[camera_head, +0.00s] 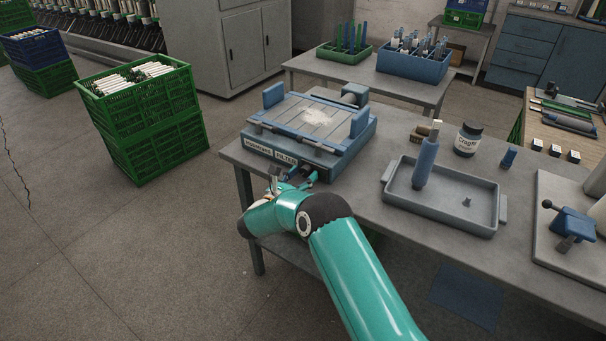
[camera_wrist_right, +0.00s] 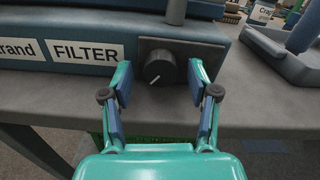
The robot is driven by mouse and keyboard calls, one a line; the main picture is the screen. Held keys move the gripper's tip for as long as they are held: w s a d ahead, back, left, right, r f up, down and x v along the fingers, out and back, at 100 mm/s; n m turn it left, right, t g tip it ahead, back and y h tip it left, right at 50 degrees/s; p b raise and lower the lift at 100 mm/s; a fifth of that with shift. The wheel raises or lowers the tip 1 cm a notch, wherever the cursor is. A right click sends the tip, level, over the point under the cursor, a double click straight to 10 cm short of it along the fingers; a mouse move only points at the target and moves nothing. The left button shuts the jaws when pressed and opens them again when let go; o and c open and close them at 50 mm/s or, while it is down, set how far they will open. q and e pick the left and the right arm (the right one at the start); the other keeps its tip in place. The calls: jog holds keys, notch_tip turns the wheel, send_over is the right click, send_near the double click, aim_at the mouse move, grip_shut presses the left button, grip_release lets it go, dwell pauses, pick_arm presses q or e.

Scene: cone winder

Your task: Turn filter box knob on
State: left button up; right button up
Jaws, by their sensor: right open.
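The blue-grey filter box (camera_head: 310,130) stands on the near left corner of the grey table, with a label reading FILTER on its front. Its round black knob (camera_wrist_right: 160,68) shows in the right wrist view, on a dark plate right of the FILTER label (camera_wrist_right: 86,52). A pale pointer line on the knob slants toward lower left. My right gripper (camera_wrist_right: 160,85) is open, with one blue-padded finger on each side of the knob and visible gaps between. In the head view my right arm partly hides the gripper (camera_head: 296,178) and the knob. My left gripper is not in view.
A grey tray (camera_head: 440,213) holding a blue-handled tool (camera_head: 426,160) stands right of the box, with a labelled dark jar (camera_head: 467,139) behind it. Green crates (camera_head: 145,120) stand on the floor at left. The table's front edge runs below the gripper.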

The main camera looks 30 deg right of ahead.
jog(key=shift+d, duration=0.15)
grip_shut()
jog(key=shift+w+f+m+b, duration=0.15)
jog(key=shift+m+b, duration=0.25)
jog(key=shift+b, duration=0.55)
jog(key=m+b, duration=0.8)
jog(key=b, duration=0.6)
jog(key=shift+m+b, duration=1)
jog(key=shift+b, duration=0.2)
jog(key=shift+r, duration=0.2)
grip_release()
jog(key=shift+f, duration=0.1)
